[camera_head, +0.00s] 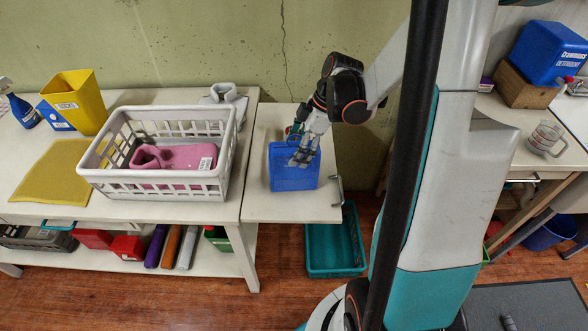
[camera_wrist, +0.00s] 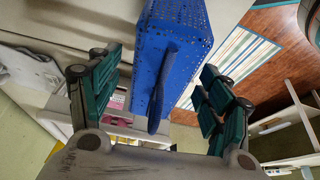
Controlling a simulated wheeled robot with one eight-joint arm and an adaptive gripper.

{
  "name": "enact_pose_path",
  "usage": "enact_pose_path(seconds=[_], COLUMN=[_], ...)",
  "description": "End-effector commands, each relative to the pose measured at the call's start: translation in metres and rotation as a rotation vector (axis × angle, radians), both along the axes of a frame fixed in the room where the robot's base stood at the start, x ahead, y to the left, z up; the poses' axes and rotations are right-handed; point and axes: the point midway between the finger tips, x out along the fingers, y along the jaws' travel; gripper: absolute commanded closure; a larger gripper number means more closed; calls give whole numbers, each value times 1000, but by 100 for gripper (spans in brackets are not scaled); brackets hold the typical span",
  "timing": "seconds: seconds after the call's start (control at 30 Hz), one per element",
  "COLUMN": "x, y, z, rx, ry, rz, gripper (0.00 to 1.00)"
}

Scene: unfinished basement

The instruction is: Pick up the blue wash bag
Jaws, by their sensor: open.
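The blue wash bag (camera_head: 292,178) stands on the small white side table, boxy and upright. In the wrist view the blue bag (camera_wrist: 180,30) has a dotted, mesh-like surface and a dark blue strap or handle hanging toward me. My gripper (camera_head: 302,156) is over the bag's upper right part in the head view, pointing down. In the wrist view my gripper (camera_wrist: 160,78) is open, with its green-padded fingers on the left and right and the bag and strap between them. I cannot tell whether the fingers touch the bag. The arm hides part of the bag's top.
A white basket (camera_head: 90,165) holding a pink item (camera_head: 180,157) stands on the long table to the left. A teal crate (camera_head: 335,262) is on the floor below. The wall is close behind.

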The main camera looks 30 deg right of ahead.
Motion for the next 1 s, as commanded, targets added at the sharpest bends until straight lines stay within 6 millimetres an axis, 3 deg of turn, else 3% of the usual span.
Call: enact_pose_path(seconds=[0.03,0.2,0.43,0.7,1.0], x=[1,5,6,6,6], y=[2,9,10,10,10], z=[-12,-30,-30,-30,-29], rx=[0,0,0,0,0], ry=[0,0,0,0,0], rz=[1,0,0,0,0], gripper=[28,28,28,84,84])
